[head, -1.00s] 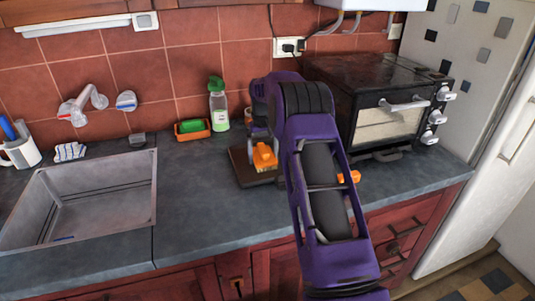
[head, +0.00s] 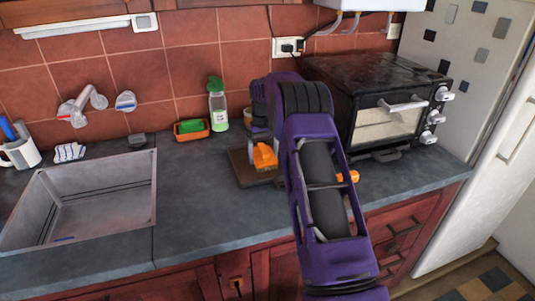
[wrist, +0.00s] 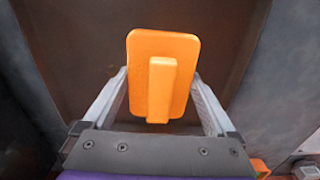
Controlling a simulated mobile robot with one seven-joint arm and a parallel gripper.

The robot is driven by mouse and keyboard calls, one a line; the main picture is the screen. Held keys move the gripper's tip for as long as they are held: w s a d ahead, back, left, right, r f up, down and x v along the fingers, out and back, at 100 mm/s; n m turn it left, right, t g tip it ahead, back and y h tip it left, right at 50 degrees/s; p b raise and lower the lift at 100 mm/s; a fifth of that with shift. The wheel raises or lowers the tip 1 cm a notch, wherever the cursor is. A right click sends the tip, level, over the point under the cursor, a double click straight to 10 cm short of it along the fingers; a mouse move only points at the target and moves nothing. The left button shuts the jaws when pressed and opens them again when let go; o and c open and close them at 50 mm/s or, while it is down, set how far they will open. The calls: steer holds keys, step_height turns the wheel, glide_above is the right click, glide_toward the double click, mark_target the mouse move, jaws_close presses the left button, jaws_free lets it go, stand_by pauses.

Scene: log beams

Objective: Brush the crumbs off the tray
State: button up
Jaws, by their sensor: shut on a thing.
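The tray (head: 240,168) is a dark brown board on the counter, left of the toaster oven, partly hidden by my arm. It fills much of the wrist view (wrist: 75,50). An orange brush (head: 265,156) with pale bristles is over the tray in the head view. In the wrist view the brush (wrist: 163,55) shows its flat orange back and raised grip. My gripper (wrist: 160,100) is shut on the brush, with a grey finger on each side. I cannot tell whether the bristles touch the tray. I cannot make out any crumbs.
A black toaster oven (head: 385,115) stands right of my arm. An orange object (head: 348,177) lies on the counter before it. A green-capped bottle (head: 218,105) and an orange sponge holder (head: 192,130) stand behind left. The sink (head: 85,200) is at left, with clear counter between.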

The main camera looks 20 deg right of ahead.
steer(key=shift+a, duration=0.25)
steer(key=shift+d+f, duration=0.1)
steer(key=shift+d, duration=0.55)
steer(key=shift+d, duration=0.1)
stand_by(0.3)
steer(key=shift+d, duration=2.65)
steer(key=shift+d, duration=0.1)
steer(key=shift+d, duration=0.5)
steer(key=shift+a, duration=1.25)
steer(key=shift+d, duration=1.2)
steer(key=shift+a, duration=0.6)
